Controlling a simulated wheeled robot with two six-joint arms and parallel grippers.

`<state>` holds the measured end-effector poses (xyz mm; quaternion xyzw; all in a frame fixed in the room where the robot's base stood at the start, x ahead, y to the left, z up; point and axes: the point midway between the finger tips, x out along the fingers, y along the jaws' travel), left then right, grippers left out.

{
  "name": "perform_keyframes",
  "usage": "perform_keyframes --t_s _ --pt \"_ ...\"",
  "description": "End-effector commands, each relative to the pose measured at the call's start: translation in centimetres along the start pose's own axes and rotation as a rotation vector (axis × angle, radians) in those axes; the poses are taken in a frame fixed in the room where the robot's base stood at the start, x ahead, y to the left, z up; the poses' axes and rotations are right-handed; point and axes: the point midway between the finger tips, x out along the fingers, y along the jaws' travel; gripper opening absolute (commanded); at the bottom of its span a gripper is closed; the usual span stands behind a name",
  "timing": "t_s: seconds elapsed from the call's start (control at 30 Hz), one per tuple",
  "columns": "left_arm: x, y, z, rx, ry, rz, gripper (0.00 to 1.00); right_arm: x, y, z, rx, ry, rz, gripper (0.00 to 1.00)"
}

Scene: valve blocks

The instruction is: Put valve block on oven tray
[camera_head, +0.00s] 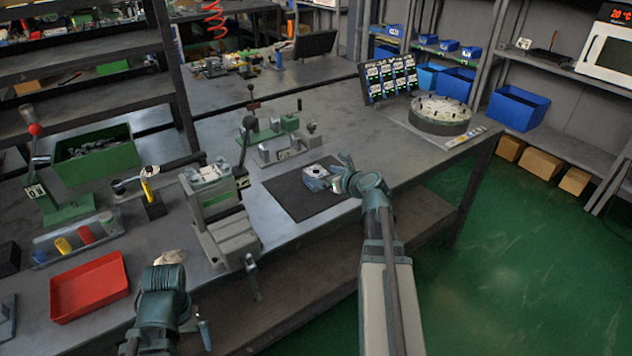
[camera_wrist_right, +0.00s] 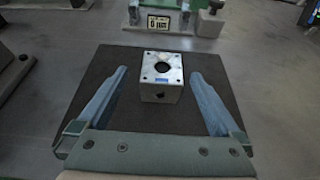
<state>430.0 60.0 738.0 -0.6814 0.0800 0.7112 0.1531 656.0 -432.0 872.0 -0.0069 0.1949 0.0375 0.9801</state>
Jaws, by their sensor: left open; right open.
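The valve block (camera_wrist_right: 150,92) is a small grey metal cube with a round hole in its top, standing on a dark mat (camera_wrist_right: 95,80). In the head view the block (camera_head: 314,171) sits on the same mat (camera_head: 297,205) at the middle of the bench. My right gripper (camera_head: 331,172) is open at the block. In the right wrist view its fingers (camera_wrist_right: 158,75) lie either side of the block, with gaps on both sides. My left gripper (camera_head: 187,296) is open and empty by the bench's front edge. I cannot identify the oven tray for certain.
A grey press fixture (camera_head: 225,220) stands left of the mat, a green-based clamp fixture (camera_head: 283,140) behind it. A red tray (camera_head: 90,288) lies at left. A round metal table (camera_head: 440,112) stands at the bench's right. A white oven (camera_head: 608,52) is on the right shelf.

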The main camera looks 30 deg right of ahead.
Motion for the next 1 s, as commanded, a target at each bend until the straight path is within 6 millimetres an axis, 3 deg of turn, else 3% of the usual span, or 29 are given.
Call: perform_keyframes --t_s 0.27,0.6,0.83,1.0 --pt "0.5 0.1 0.0 0.000 0.000 0.000 1.00 0.8 -0.1 -0.2 -0.001 0.000 0.001 1.00" --pt "2.4 0.2 -0.1 0.000 0.000 0.000 1.00 5.3 -0.4 -0.4 -0.001 0.000 0.002 1.00" --pt "2.3 0.2 -0.1 0.000 0.000 0.000 1.00 5.2 -0.3 -0.3 -0.001 0.000 0.000 1.00" --pt "2.3 0.2 -0.1 0.000 0.000 0.000 1.00 5.2 -0.3 -0.3 -0.001 0.000 0.000 0.69"
